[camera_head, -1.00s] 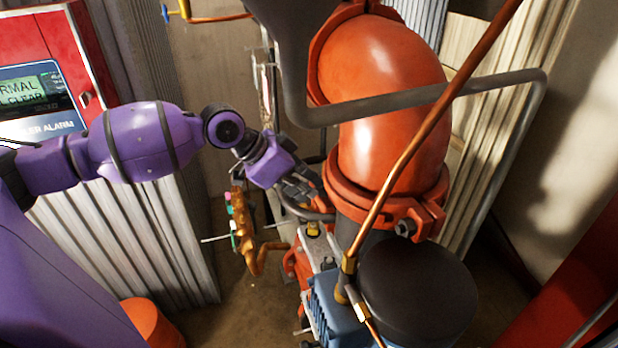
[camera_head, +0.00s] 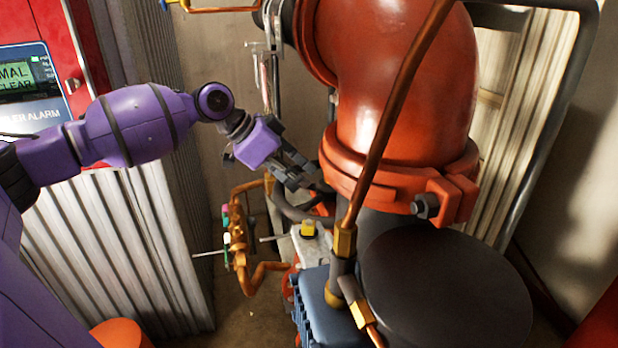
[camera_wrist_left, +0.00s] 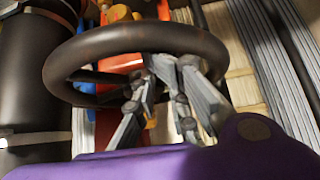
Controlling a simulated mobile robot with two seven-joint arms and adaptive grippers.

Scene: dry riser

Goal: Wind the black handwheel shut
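The black handwheel (camera_head: 288,208) shows in the head view as a dark curved rim, partly hidden behind my left gripper and the orange pipework. In the left wrist view its thick round rim (camera_wrist_left: 110,44) fills the upper middle. My left gripper (camera_head: 312,184) is at the wheel, coming from the upper left. In the wrist view its two grey fingers (camera_wrist_left: 172,68) reach up to the rim, with their tips close together and overlapping it in the picture. I cannot tell whether they are closed on the rim. My right gripper is not in view.
A large orange pipe elbow (camera_head: 405,80) stands right of the wheel, with a copper pipe (camera_head: 395,105) slanting before it. A black cylinder (camera_head: 450,285) and blue finned housing (camera_head: 318,298) are below. Brass pipework (camera_head: 238,235) is left. A red alarm panel (camera_head: 88,75) is far left.

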